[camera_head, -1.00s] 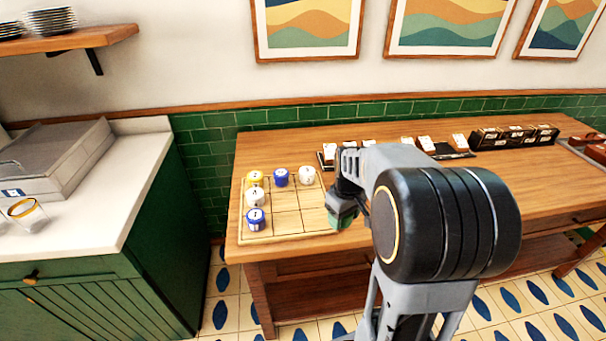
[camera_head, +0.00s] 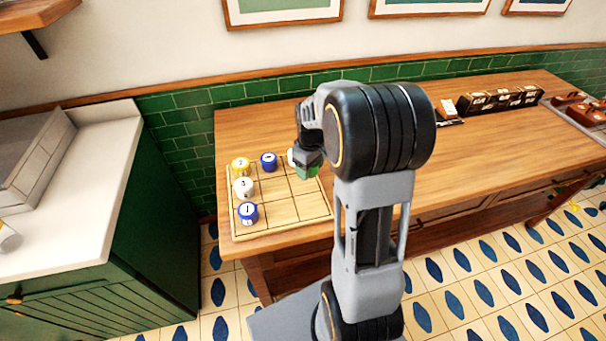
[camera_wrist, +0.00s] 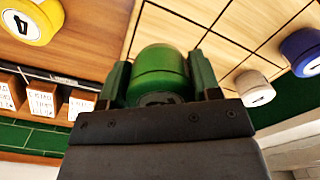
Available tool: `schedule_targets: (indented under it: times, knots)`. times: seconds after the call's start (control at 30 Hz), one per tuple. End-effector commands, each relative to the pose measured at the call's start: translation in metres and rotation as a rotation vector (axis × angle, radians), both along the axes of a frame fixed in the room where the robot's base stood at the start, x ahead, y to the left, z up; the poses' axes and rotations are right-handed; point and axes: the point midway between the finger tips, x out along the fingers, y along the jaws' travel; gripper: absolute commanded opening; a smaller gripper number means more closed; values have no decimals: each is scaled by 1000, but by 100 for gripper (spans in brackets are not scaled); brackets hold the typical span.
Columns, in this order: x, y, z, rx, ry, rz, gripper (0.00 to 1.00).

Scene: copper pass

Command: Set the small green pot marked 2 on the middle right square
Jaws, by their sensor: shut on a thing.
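My gripper (camera_head: 308,163) is shut on a small green pot (camera_wrist: 160,72), which sits between the fingers in the wrist view. In the head view the green pot (camera_head: 308,173) appears over the right column of the gridded board (camera_head: 284,216), near the middle right square. I cannot tell its height above the board. The pot's mark cannot be read. The middle right square shows no other pot; my gripper and the pot partly cover it.
The back row holds a yellow pot (camera_head: 240,166), a blue pot (camera_head: 268,161) and a half-hidden white pot (camera_head: 291,157). A white pot (camera_head: 243,187) and a blue pot (camera_head: 248,212) fill the left column. Another yellow pot (camera_wrist: 32,20) stands off the board.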

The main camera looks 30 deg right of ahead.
Motion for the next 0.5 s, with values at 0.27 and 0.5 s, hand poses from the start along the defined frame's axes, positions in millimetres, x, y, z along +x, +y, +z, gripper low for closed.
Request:
schedule_targets:
  times: [0.27, 0.5]
  knots:
    - [16, 9, -21, 0, 0, 4, 30]
    - [22, 11, -43, 0, 2, 3, 30]
